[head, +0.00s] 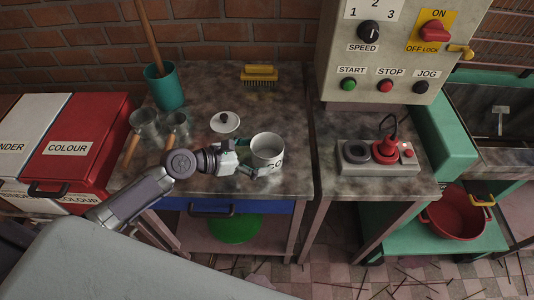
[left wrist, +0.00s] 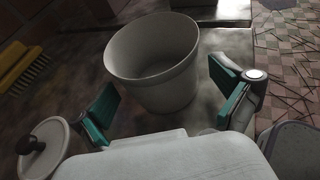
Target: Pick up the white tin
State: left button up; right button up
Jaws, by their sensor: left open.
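The white tin (head: 267,147) is an open, empty-looking pot standing upright on the stained worktop, with dark lettering on its side. It also shows in the left wrist view (left wrist: 152,65), just beyond and between the fingers. My left gripper (head: 249,158) is beside the tin on its left in the head view. In the left wrist view its two green-padded fingers (left wrist: 165,108) are spread wide, with nothing held between them. The white lid (head: 225,122) with a dark knob lies on the worktop behind the gripper. My right gripper is not in view.
Metal scoops with wooden handles (head: 146,124) and a green pot (head: 165,87) stand at the left. A yellow brush (head: 259,74) lies at the back. The worktop behind the tin is clear.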

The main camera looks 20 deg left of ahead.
aim_at(267, 154)
pick_arm(q)
jog(key=shift+x, duration=1.55)
jog(key=c, duration=1.3)
jog(key=shift+o, duration=0.2)
jog(key=shift+r, duration=0.1)
